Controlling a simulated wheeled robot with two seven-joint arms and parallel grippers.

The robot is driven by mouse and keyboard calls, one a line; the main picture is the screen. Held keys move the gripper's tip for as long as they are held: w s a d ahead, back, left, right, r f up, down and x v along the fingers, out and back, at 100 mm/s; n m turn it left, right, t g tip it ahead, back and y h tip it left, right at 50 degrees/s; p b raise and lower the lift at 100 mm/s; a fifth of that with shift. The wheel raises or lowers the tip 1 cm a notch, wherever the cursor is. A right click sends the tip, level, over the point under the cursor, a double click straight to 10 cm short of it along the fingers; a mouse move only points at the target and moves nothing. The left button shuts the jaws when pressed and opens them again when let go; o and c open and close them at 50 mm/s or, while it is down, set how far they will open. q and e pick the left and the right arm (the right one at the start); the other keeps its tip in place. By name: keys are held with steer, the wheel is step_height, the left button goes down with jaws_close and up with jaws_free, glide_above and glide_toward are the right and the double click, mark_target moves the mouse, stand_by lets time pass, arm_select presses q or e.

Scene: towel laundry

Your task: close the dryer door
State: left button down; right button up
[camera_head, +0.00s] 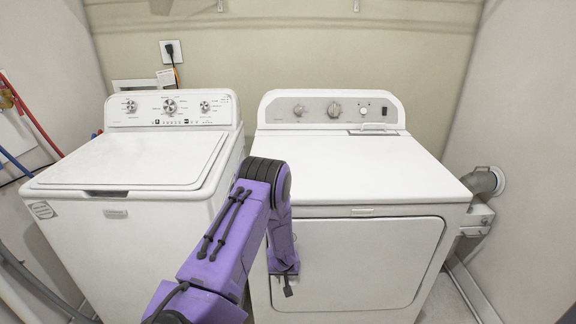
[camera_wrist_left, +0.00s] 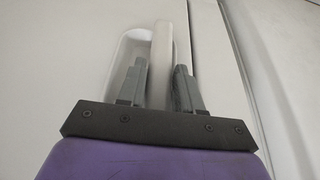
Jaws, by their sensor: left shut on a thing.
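The white dryer (camera_head: 350,165) stands at the right. Its front door (camera_head: 370,262) looks flush or nearly flush with the front; I cannot tell whether a small gap remains. My left arm reaches across to the door's left side, and my left gripper (camera_head: 287,284) is there, its fingertips mostly hidden in the head view. In the left wrist view, my left gripper (camera_wrist_left: 158,88) has a finger on each side of a thin white upright handle edge (camera_wrist_left: 162,50) and is shut on it. A recess (camera_wrist_left: 132,50) shows beside the edge. My right gripper is not in view.
A white washer (camera_head: 125,165) with its lid down stands left of the dryer. A vent pipe (camera_head: 484,182) joins the wall at the dryer's right. Hoses (camera_head: 38,125) hang at the far left. The dryer top is clear.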

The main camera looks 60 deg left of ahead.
arm_select(q)
steer(key=shift+w+a+r, duration=0.2)
steer(key=shift+a+r, duration=0.05)
steer(key=shift+a, duration=0.25)
steer(key=c, duration=0.8)
jaws_free()
steer(key=shift+c, duration=0.2)
steer(key=p+v, duration=0.1)
steer(key=v, duration=0.9)
steer(key=shift+d, duration=0.3)
steer(key=shift+s+r, duration=0.1)
steer(key=shift+s, duration=0.05)
